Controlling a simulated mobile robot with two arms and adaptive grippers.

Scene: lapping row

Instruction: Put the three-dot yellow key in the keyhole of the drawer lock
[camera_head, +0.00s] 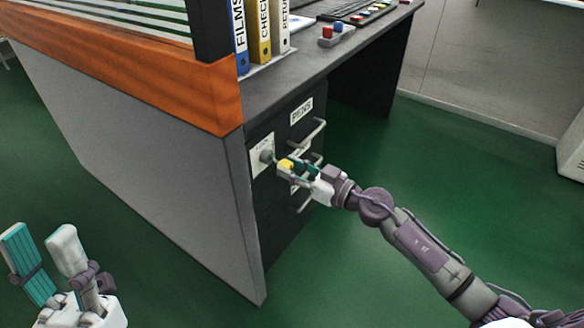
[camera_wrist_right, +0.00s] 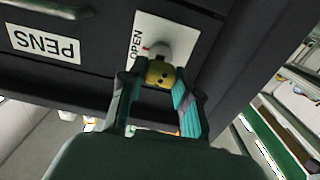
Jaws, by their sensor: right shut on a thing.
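The yellow key (camera_head: 286,164) is held by its head at the tips of my right gripper (camera_head: 293,167). In the right wrist view the yellow key head (camera_wrist_right: 160,73) shows dark dots, too small to count surely, between the two fingertips. The drawer lock (camera_head: 266,155) is a round grey cylinder on a pale plate; it shows in the wrist view (camera_wrist_right: 180,38) just beyond the key. The key's shank is hidden, so I cannot tell whether it is in the keyhole. My left gripper (camera_head: 50,260) is open and empty at lower left, away from the desk.
The plate reads OPEN. Drawers labelled PENS (camera_wrist_right: 44,43) have bar handles (camera_head: 306,134) close beside my right gripper. Binders (camera_head: 262,32) and a red and blue button box (camera_head: 336,34) stand on the desk top (camera_head: 290,75). The green floor (camera_head: 400,190) is clear.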

